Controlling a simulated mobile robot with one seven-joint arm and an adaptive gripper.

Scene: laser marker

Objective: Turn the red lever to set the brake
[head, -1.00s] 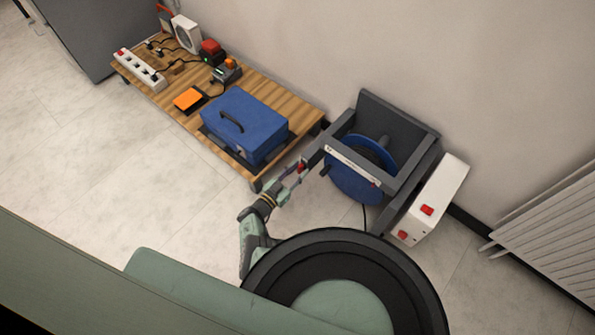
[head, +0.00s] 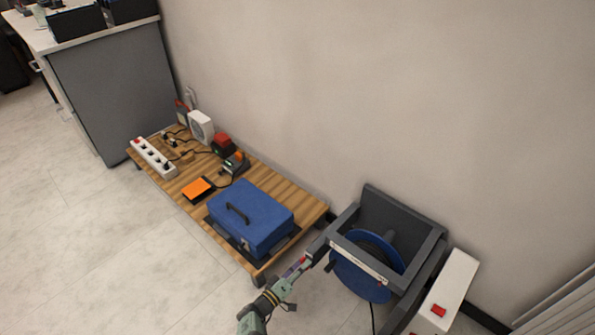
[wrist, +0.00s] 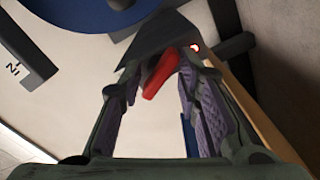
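The red lever (wrist: 161,75) is in the wrist view, between the two fingers of my gripper (wrist: 163,68). It hangs tilted from a dark grey part (wrist: 150,42) of the reel stand. My fingers stand apart on either side of the lever, with a visible gap on its right; contact on the left is unclear. In the head view my gripper (head: 298,268) is at the left side of the grey reel stand (head: 415,225), which carries a blue reel (head: 358,278). The lever is small and mostly hidden there by my gripper.
A low wooden table (head: 312,208) beside my gripper holds a blue case (head: 252,215), an orange pedal (head: 198,188) and a power strip (head: 153,157). A white box with red switches (head: 452,285) stands right of the reel stand. The wall is close behind; floor is free at left.

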